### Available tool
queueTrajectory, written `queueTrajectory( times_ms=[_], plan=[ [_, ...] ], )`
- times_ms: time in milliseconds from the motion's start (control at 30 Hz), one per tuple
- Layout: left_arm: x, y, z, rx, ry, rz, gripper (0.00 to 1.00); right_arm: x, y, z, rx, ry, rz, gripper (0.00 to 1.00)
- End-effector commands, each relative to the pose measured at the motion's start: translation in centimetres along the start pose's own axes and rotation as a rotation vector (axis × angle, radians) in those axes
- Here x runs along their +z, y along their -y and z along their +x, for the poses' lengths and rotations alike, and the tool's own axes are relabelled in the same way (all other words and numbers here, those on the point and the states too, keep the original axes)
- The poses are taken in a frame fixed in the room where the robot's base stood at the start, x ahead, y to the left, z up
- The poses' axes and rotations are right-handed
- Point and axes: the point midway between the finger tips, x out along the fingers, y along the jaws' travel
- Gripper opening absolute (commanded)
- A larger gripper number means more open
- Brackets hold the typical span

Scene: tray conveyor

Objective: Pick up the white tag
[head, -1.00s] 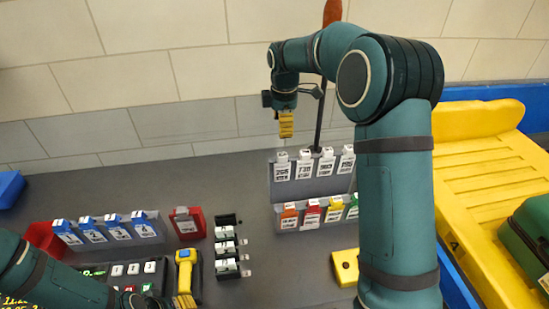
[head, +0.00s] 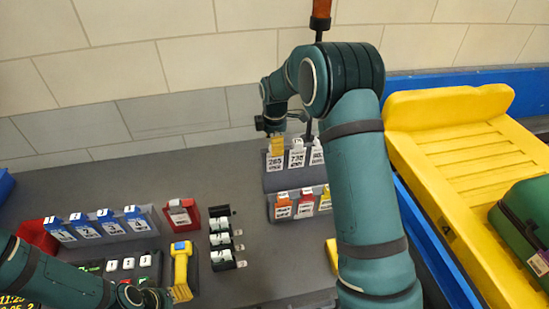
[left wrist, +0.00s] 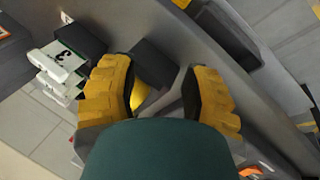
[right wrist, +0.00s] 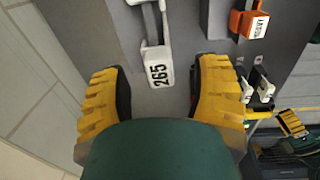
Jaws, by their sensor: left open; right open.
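White tags hang in a row on the grey rack at the back. The leftmost white tag reads 265 (head: 275,163); beside it hangs the 735 tag (head: 297,158). My right gripper (head: 278,145) is open, with its yellow fingers pointing down just at the 265 tag's top. In the right wrist view the white 265 tag (right wrist: 158,68) lies between the spread fingers (right wrist: 160,85), apart from both. My left gripper (head: 180,293) is low at the left by the yellow scanner; its fingers (left wrist: 160,85) are open and empty in the left wrist view.
The grey rack's lower row (head: 270,210) holds coloured tags. Blue-topped tags (head: 85,228), a red tag holder (head: 182,215), a black rack of white pieces (head: 222,240) and the yellow scanner (head: 181,265) stand left. A yellow conveyor tray (head: 470,160) with a green case (head: 530,215) is right.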

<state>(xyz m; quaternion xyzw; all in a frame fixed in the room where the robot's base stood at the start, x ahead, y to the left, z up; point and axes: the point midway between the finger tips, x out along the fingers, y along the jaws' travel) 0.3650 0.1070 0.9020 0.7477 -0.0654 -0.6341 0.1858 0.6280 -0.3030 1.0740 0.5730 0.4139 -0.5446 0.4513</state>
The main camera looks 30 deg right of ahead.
Motion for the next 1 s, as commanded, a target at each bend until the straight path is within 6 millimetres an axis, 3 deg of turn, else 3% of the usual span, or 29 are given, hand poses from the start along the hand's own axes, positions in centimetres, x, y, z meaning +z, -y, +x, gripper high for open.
queueTrajectory(
  times_ms=[133, 433, 600, 1000],
  plan=[
    [0.0, 0.0, -0.1, 0.0, 0.0, 0.0, 0.47, 0.0, 0.0, 1.6, -0.001, 0.0, 0.001, 0.62],
    [0.0, 0.0, -0.1, 0.0, 0.0, 0.0, 0.47, 0.0, 0.0, 1.8, 0.001, -0.001, 0.001, 0.6],
    [0.0, 0.0, -0.1, 0.0, 0.0, 0.0, 0.47, 0.0, 0.0, 1.8, 0.001, -0.001, 0.001, 0.01],
    [0.0, 0.0, -0.1, 0.0, 0.0, 0.0, 0.47, 0.0, 0.0, 1.9, 0.0, 0.0, 0.0, 0.0]
  ],
)
